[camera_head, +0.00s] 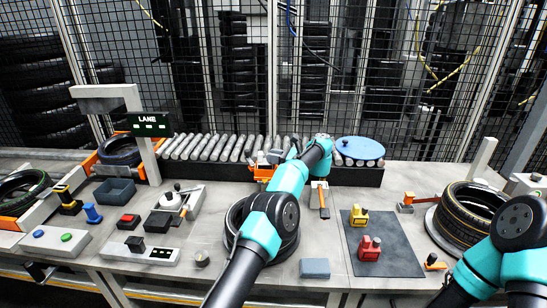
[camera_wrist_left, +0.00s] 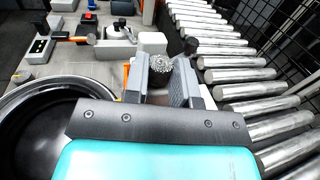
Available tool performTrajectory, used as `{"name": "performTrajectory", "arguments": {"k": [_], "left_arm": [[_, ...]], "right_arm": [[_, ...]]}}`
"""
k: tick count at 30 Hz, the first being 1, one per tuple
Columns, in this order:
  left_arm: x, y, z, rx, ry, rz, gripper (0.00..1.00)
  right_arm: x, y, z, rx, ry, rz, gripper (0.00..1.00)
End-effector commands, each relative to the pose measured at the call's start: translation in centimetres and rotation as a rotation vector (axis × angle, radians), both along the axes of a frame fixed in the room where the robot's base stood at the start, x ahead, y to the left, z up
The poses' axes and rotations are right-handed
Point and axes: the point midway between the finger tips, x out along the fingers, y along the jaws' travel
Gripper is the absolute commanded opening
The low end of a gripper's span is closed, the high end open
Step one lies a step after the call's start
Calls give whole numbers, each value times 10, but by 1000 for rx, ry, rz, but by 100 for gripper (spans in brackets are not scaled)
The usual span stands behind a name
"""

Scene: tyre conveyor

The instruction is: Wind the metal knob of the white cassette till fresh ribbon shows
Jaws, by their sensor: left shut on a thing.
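The metal knob (camera_wrist_left: 160,64) is a round, knurled silvery piece in the left wrist view. My left gripper (camera_wrist_left: 162,82) is shut on it, with one grey finger on each side. A white block (camera_wrist_left: 152,42), which looks like the white cassette, shows just beyond the knob. In the head view my left gripper is mostly hidden by my arm, beside an orange device (camera_head: 263,172) in front of the rollers. Knob and ribbon cannot be made out there. My right arm enters at the lower right, but its gripper is out of view.
Conveyor rollers (camera_head: 215,148) run behind the device, with a blue disc (camera_head: 360,148) at their right end. A tyre (camera_head: 236,222) lies under my left arm. An orange-handled hammer (camera_head: 322,200) and a dark mat (camera_head: 385,240) are to the right.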

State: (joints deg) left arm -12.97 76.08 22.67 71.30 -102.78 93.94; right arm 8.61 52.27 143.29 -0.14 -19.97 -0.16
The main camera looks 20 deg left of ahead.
Motion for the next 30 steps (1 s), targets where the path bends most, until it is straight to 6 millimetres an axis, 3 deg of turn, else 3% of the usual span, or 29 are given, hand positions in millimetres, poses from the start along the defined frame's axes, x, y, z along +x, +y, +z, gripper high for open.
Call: {"name": "performTrajectory", "arguments": {"k": [7, 8, 16, 30], "left_arm": [[0, 0, 0, 0, 0, 1, 1], [0, 0, 0, 0, 0, 0, 26], [0, 0, 0, 0, 0, 0, 51], [-2, -7, 0, 0, 0, 6, 51]], "right_arm": [[0, 0, 0, 0, 0, 0, 43], [0, 0, 0, 0, 0, 0, 43], [0, 0, 0, 0, 0, 0, 43], [0, 0, 0, 0, 0, 0, 43]]}}
